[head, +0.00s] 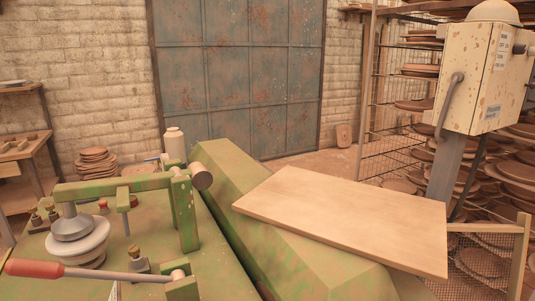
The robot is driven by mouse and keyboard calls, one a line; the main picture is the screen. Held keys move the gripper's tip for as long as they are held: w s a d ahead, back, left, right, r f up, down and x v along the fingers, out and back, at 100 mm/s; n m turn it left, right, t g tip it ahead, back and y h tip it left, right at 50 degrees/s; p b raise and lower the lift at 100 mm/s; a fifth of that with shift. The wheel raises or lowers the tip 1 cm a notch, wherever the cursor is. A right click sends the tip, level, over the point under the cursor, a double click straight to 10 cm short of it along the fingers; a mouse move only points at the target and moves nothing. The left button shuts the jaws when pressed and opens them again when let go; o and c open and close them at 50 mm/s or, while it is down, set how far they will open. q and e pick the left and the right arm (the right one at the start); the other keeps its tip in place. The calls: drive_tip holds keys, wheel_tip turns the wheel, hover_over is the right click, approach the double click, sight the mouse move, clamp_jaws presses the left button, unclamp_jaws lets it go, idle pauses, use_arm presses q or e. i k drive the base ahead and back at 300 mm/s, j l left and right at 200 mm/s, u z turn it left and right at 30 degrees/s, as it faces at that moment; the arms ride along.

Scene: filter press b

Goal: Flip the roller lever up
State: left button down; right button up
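A long lever with a red grip (35,268) and a grey metal rod (115,275) lies nearly flat across the front left of the green machine. Its right end meets a green bracket (182,290) with a pale pivot. Behind it, a green arm (115,188) reaches over a stack of pale grey discs (78,240). A short grey-brown roller (201,177) sits at the right end of that arm, by a green upright (184,213). Neither of my grippers is in view.
A pale board (350,213) rests on the green sloped housing (230,185). A spotted cream box (481,78) with a grey handle (450,98) stands on a post at right. Racks of brown plates (415,105) stand behind. A wooden table (22,132) is at far left.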

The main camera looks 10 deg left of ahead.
sight(19, 266)
drive_tip(key=k+j, duration=0.1)
drive_tip(key=j, duration=0.35)
drive_tip(key=k+j, duration=0.15)
drive_tip(key=j, duration=0.25)
drive_tip(key=k+j+u, duration=0.1)
drive_tip(key=j, duration=0.35)
drive_tip(key=k+j, duration=0.1)
drive_tip(key=j, duration=0.35)
drive_tip(key=k+j+u, duration=0.2)
drive_tip(key=i+l, duration=0.05)
